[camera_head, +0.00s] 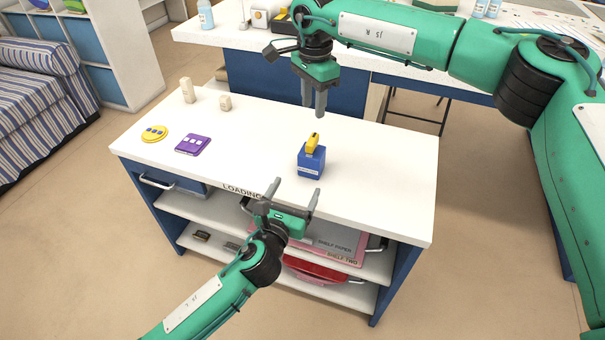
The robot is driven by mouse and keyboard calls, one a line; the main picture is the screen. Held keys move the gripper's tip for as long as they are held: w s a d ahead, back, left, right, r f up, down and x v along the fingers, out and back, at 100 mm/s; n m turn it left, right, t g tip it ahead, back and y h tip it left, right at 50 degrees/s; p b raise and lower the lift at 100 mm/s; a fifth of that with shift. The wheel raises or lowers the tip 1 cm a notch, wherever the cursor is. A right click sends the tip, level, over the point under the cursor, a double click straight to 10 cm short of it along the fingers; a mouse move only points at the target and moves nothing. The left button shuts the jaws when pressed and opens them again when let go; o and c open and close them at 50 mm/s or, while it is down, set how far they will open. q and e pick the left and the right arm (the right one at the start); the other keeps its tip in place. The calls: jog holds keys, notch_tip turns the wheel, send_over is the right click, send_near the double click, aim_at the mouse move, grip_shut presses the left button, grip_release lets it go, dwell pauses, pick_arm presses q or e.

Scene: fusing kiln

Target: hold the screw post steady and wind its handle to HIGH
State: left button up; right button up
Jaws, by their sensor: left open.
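The screw post (311,164) is a small blue block standing upright on the white cart top, with pale lettering on its front. Its yellow handle (313,143) sits on top and leans slightly. The setting marks are too small to read. My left gripper (293,194) is open and empty at the cart's front edge, in front of and slightly left of the post, apart from it. My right gripper (314,112) hangs pointing down above and behind the handle. A narrow gap shows between its fingers, and it holds nothing.
A yellow disc (154,133), a purple tile (193,145) and two pale blocks (187,90) (225,102) lie on the cart's left part. The cart top (385,180) is clear right of the post. A white worktable (235,37) stands behind.

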aim_at(308, 165)
pick_arm(q)
jog(key=x, duration=1.2)
jog(key=shift+w+d, duration=0.1)
jog(key=shift+w, duration=0.25)
jog(key=shift+c, duration=1)
jog(key=c, duration=0.8)
jog(key=shift+c, duration=0.2)
